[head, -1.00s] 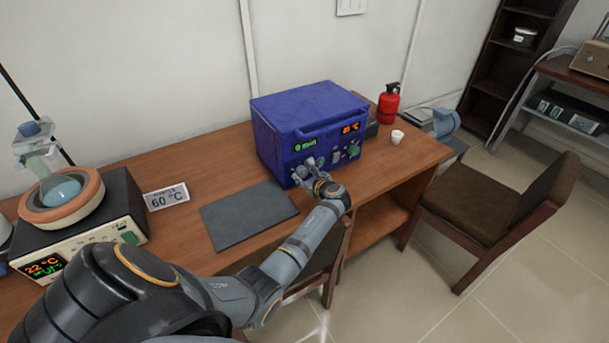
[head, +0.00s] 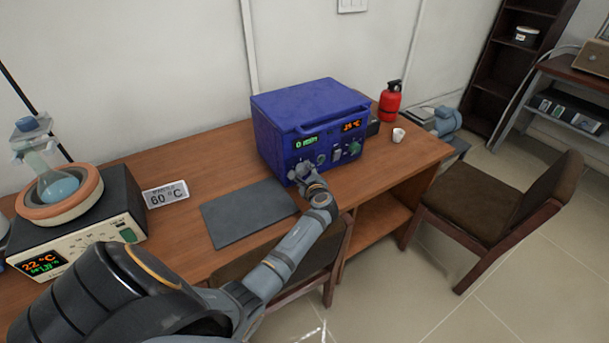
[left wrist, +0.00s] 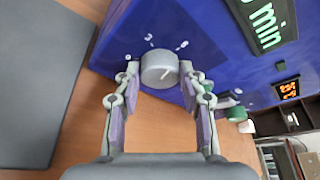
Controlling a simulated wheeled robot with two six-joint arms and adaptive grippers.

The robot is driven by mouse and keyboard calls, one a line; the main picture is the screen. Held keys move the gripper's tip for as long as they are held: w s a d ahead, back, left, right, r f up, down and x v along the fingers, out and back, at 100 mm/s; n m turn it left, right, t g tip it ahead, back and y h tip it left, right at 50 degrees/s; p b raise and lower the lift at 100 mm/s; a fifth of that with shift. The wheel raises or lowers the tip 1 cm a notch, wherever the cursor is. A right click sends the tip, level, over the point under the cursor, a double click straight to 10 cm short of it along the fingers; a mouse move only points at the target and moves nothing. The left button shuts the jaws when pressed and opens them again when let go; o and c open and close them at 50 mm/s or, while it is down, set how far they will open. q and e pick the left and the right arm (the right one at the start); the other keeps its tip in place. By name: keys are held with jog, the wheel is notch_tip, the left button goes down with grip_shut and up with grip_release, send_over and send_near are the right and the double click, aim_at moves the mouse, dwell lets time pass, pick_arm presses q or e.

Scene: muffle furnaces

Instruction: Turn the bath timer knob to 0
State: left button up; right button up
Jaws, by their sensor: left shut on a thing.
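The blue bath box (head: 275,145) stands on the wooden table, its front panel facing right and toward me. A grey timer knob (left wrist: 160,69) with a white pointer mark sits low on its blue panel in the left wrist view. Small printed marks surround it, including what looks like a 0 at its left. The pointer aims toward the upper right, away from that mark. My left gripper (head: 299,170) is at the panel's lower left corner. In the left wrist view its two fingers (left wrist: 160,83) flank the knob, shut on it. The head view hides the knob behind the gripper.
A green minutes display (left wrist: 262,22) is above the knob. Another grey knob (head: 321,159) and a green knob (head: 354,149) are farther right. A dark flat mat (head: 248,213) lies left of the box. A white cup (head: 398,136) and red extinguisher (head: 390,103) stand at right.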

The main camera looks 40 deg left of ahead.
aim_at(302, 145)
pick_arm(q)
jog(key=shift+n, duration=0.3)
dwell(0.4)
jog(key=o, duration=1.1)
jog(key=shift+o, duration=0.2)
notch_tip(302, 145, up, 10)
jog(key=shift+f, duration=0.1)
